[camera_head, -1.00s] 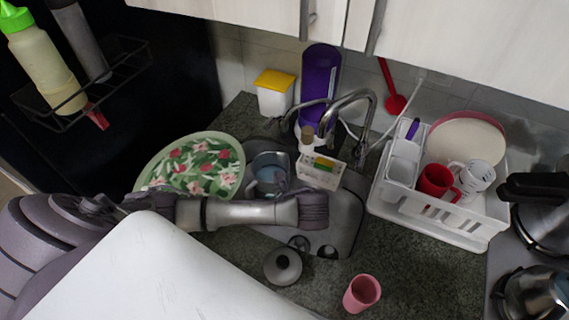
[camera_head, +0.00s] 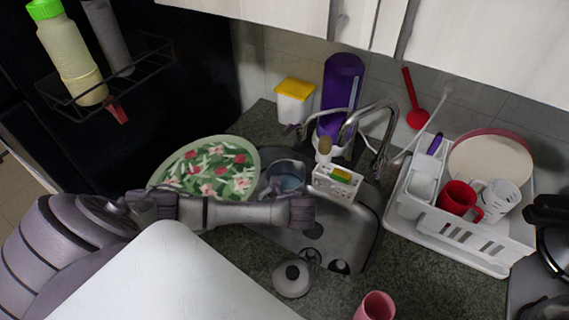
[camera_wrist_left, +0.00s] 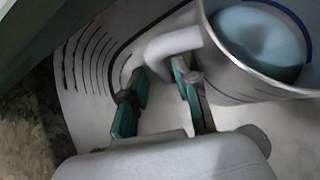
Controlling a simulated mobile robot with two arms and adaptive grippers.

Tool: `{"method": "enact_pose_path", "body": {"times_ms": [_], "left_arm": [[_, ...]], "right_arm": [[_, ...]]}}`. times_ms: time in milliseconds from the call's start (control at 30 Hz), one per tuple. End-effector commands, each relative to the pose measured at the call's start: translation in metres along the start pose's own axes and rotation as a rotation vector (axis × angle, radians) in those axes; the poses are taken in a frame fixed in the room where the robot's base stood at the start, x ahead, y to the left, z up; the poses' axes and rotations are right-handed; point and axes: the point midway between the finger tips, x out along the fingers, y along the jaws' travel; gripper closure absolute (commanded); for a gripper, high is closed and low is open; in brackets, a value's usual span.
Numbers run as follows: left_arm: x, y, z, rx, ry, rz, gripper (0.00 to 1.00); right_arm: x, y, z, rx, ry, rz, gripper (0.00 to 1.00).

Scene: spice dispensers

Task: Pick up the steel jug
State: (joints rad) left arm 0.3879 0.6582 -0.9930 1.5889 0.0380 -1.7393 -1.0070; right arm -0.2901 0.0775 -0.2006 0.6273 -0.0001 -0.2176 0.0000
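The steel jug (camera_head: 285,170) stands in the sink, partly hidden behind my left wrist in the head view. In the left wrist view, the grey jug (camera_wrist_left: 228,72) fills the upper right, with something blue inside. Its curved handle (camera_wrist_left: 172,42) points left. My left gripper (camera_wrist_left: 160,74) is open, with its two green-padded fingers apart on either side of the handle's outer end. I cannot tell whether either finger touches it. In the head view, the fingers are mostly hidden behind the wrist. My right gripper is not in view.
A floral plate (camera_head: 212,166) leans left of the jug. A sponge caddy (camera_head: 337,183) and the faucet (camera_head: 378,122) are close on its right. A white dish rack (camera_head: 470,235) stands right.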

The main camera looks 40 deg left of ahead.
Motion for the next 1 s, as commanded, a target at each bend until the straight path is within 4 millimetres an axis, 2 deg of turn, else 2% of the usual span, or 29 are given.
{"method": "enact_pose_path", "body": {"times_ms": [33,200,467,600,667,1000], "left_arm": [[0.006,0.0,0.003,0.0,-0.002,0.004,0.69],[0.026,-0.001,0.001,0.0,0.0,0.001,0.69],[0.029,-0.001,0.0,0.0,0.0,0.0,0.69],[0.029,-0.001,0.0,0.001,0.0,0.0,0.92],[0.029,-0.001,0.0,0.001,0.0,0.0,1.0],[0.028,-0.003,0.003,-0.007,-0.003,-0.005,1.0]], "right_arm": [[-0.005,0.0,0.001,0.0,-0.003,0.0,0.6],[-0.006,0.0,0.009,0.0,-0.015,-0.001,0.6],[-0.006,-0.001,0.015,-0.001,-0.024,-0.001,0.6],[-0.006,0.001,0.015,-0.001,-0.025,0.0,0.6],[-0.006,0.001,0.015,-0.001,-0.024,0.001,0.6],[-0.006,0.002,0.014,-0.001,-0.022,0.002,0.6]]}}
